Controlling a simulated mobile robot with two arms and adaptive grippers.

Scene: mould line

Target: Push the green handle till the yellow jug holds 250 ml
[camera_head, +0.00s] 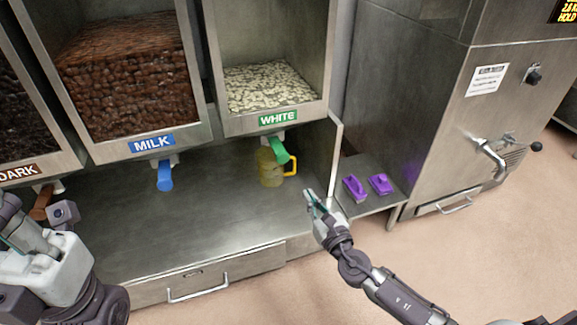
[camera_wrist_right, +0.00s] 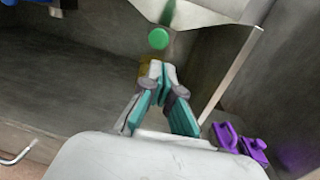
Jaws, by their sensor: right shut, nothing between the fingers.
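The green handle (camera_head: 279,151) hangs under the dispenser labelled WHITE. In the right wrist view the green handle (camera_wrist_right: 158,38) shows just beyond my fingertips. The yellow jug (camera_head: 268,168) stands on the metal counter below it, its handle to the right; its fill level cannot be read. In the right wrist view the jug (camera_wrist_right: 145,72) is mostly hidden behind my fingers. My right gripper (camera_head: 309,196) is shut and empty, in front of and right of the jug, apart from the green handle. My left gripper (camera_head: 45,225) is at the far left; its fingers do not show clearly.
A blue handle (camera_head: 165,176) hangs under the MILK dispenser and a brown handle (camera_head: 42,203) under DARK. A vertical panel (camera_head: 335,150) bounds the counter right of the jug. Two purple objects (camera_head: 354,188) lie on a side shelf. The counter's middle is clear.

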